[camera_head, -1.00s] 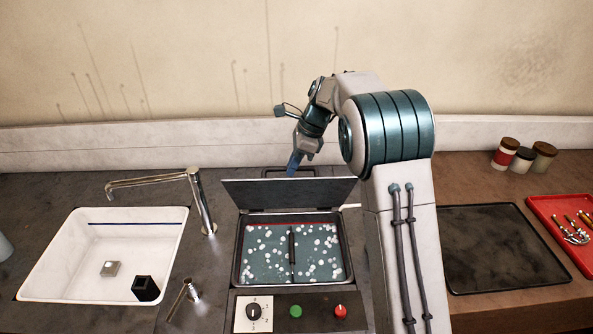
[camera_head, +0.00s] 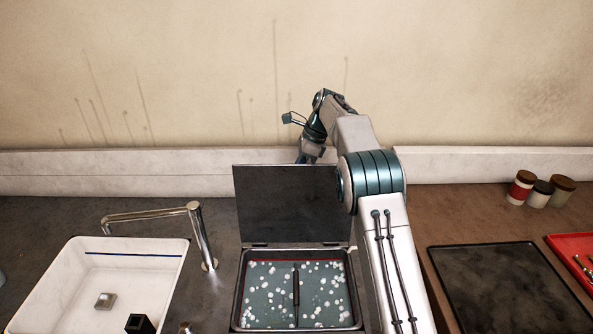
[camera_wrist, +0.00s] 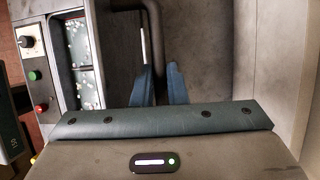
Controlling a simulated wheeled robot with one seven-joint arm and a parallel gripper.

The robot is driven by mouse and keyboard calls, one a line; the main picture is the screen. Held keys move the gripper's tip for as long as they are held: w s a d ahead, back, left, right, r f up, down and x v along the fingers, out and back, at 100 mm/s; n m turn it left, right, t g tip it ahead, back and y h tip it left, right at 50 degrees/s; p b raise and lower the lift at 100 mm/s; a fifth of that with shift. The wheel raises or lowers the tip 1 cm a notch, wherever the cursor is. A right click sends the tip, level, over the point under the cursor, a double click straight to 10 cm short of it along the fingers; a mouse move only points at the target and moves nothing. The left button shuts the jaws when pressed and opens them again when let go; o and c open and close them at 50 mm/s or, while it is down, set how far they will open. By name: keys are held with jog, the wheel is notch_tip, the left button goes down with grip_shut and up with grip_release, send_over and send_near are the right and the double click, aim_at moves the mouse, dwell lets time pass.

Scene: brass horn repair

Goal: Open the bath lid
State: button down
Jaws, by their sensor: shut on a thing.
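The bath lid (camera_head: 285,203) is a dark flat panel. In the head view it stands raised at the back of the bath (camera_head: 240,290), clear of the opening. White bits and a dark bar show in the liquid. My gripper (camera_wrist: 162,84) shows as two blue fingers in the wrist view, close around the dark lid handle (camera_wrist: 155,35), shut on it. The exact contact is hard to see. In the head view my fingers are hidden behind the lid's upper right part.
A white sink (camera_head: 85,290) with a tap (camera_head: 155,215) is at the left. A dark tray (camera_head: 495,285), a red tray (camera_head: 577,255) and several jars (camera_head: 538,193) are at the right. The wall ledge (camera_head: 110,175) runs close behind the lid.

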jog(key=shift+w+d+f, duration=0.25)
jog(key=shift+w+f, duration=0.15)
jog(key=shift+w, duration=0.05)
jog(key=c, duration=1.5)
grip_release()
jog(key=shift+w, duration=0.1)
jog(key=shift+o, duration=0.2)
jog(key=v, duration=0.7)
jog(key=shift+r, duration=0.3)
